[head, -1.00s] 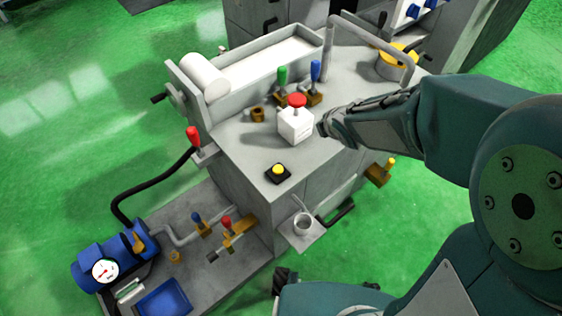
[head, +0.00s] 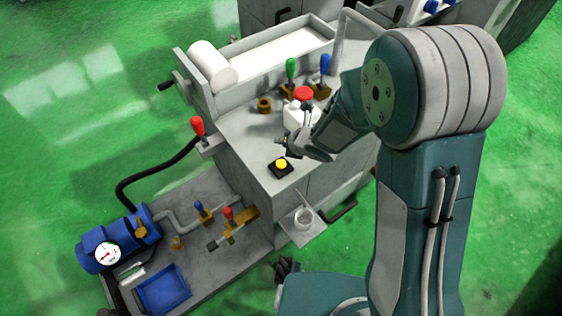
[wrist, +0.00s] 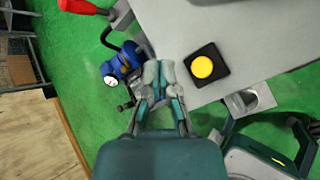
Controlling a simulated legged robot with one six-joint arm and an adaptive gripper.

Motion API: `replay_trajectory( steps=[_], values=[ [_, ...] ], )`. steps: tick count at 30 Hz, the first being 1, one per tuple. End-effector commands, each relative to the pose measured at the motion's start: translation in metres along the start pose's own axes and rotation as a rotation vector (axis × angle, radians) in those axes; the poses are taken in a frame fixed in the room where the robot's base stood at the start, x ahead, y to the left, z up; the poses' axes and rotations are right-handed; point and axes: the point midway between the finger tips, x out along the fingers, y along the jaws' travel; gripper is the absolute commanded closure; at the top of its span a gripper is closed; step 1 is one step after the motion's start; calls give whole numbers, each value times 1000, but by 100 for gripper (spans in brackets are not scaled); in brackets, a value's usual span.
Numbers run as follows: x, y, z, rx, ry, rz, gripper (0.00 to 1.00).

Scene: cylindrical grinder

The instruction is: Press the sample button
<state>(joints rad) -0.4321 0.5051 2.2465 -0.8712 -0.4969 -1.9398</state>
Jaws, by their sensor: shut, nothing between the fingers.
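A round yellow button (head: 281,164) on a square black base sits near the front corner of the grey machine top. It also shows in the wrist view, as a yellow disc (wrist: 202,67) to the right of my fingers. My gripper (head: 289,148) is shut and empty, just behind the yellow button in the head view and apart from it in the wrist view (wrist: 157,70). A red mushroom button (head: 303,93) sits on a white box (head: 293,115) farther back, and my arm partly hides the box.
Green-handled (head: 291,68) and blue-handled (head: 325,64) levers stand behind the white box. A red-handled lever (head: 198,127) is at the machine's left edge. A small cup on a ledge (head: 303,219) juts from the front. The top left of the yellow button is clear.

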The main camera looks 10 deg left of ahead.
Motion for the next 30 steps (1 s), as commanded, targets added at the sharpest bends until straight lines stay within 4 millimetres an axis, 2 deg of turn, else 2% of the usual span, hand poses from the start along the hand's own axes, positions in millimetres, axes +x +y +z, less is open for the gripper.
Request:
replay_trajectory(
  steps=[5,21,30],
  values=[
    [8,-6,-6,3,3,0,100],
    [53,-40,-39,4,1,-1,100],
    [60,-45,-44,2,-1,-1,100]
  ],
)
